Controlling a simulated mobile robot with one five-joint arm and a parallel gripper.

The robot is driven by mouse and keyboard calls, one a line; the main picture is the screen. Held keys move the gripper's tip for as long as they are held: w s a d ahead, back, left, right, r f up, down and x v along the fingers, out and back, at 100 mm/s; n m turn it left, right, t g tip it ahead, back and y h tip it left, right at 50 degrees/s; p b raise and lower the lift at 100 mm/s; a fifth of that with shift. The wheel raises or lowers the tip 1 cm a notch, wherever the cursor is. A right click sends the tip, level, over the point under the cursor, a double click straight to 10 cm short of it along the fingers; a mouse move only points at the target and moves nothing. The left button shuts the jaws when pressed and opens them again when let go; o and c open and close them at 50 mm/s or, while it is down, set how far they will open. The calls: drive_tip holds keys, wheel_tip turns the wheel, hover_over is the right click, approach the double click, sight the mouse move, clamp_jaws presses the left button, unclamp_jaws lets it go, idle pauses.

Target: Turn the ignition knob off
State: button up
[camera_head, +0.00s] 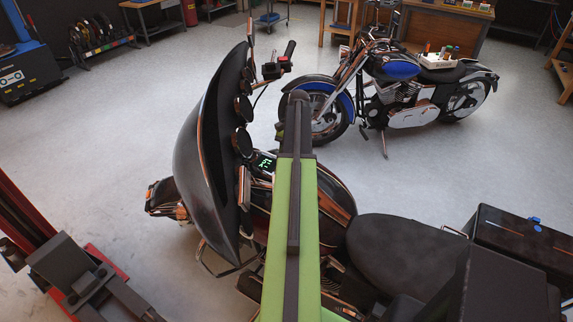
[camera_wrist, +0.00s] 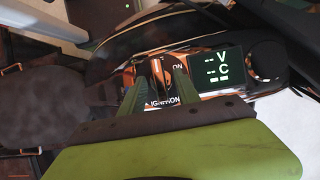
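The ignition panel (camera_wrist: 160,103) shows in the wrist view, with the words "IGNITION" and "ON" on it. Dark and orange parts, seemingly the ignition knob (camera_wrist: 156,78), lie between my fingertips, but its pointer cannot be made out. My gripper (camera_wrist: 158,84) has two green fingers set apart over the panel, one on each side of these parts. I see no clear contact. In the head view my green arm reaches over the near black motorcycle (camera_head: 215,150) and hides the knob and fingertips.
A lit display (camera_wrist: 223,67) reading "V" and "C" sits right of the panel; it also shows in the head view (camera_head: 264,163). The fairing, handlebar (camera_head: 285,62) and seat (camera_head: 400,250) surround my arm. A blue motorcycle (camera_head: 400,90) stands behind.

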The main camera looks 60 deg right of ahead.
drive_tip(key=p+v, duration=1.6)
drive_tip(key=v, duration=0.1)
drive_tip(key=shift+r, duration=0.15)
